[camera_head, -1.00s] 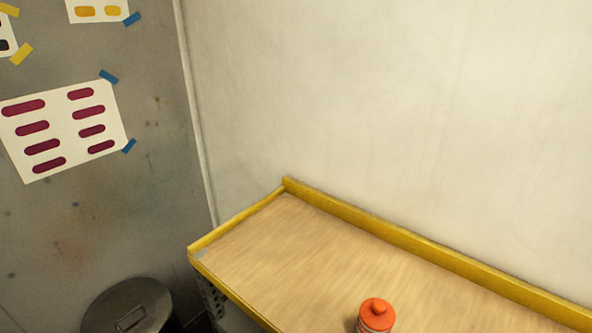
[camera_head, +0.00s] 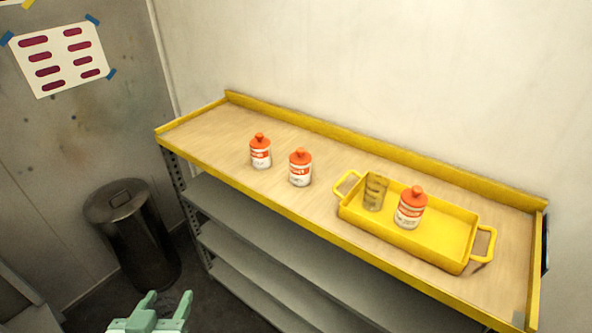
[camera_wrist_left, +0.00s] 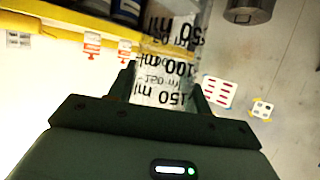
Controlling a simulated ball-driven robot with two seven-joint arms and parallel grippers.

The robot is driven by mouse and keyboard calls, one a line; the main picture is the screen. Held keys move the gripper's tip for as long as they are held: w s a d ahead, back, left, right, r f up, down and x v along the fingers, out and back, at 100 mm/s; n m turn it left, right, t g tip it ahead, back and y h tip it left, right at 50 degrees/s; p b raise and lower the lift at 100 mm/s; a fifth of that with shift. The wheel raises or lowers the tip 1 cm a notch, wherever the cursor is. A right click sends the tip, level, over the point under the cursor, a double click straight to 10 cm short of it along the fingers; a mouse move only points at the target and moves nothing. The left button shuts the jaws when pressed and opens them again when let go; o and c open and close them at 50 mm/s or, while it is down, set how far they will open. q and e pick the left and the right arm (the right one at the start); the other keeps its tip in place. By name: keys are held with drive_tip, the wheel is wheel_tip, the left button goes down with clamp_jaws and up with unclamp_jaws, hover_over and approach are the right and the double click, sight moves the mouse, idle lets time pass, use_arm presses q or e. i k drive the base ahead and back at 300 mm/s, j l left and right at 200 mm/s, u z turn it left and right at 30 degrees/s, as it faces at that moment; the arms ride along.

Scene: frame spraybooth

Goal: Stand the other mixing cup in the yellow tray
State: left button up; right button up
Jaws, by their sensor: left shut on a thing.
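The yellow tray (camera_head: 445,257) stands on the wooden top of the shelf unit, toward its right end. One see-through mixing cup (camera_head: 375,192) stands upright in the tray's left part. My left gripper (camera_head: 168,300) is low in the head view, in front of the shelf unit and well away from the tray. In the left wrist view it is shut on another clear mixing cup (camera_wrist_left: 170,55) with black ml marks. That cup shows only faintly between the fingers in the head view. My right gripper is not in view.
A white bottle with an orange cap (camera_head: 411,210) stands in the tray beside the cup. Two more such bottles (camera_head: 260,151) (camera_head: 300,168) stand left of the tray. A yellow lip edges the top (camera_head: 215,126). The tray's right part is clear. A dark bin (camera_head: 130,235) stands left.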

sight(445, 239)
drive_tip(key=k+l+z, duration=0.15)
drive_tip(key=l, duration=1.5)
drive_tip(key=i+l, duration=0.25)
drive_tip(key=l, duration=0.15)
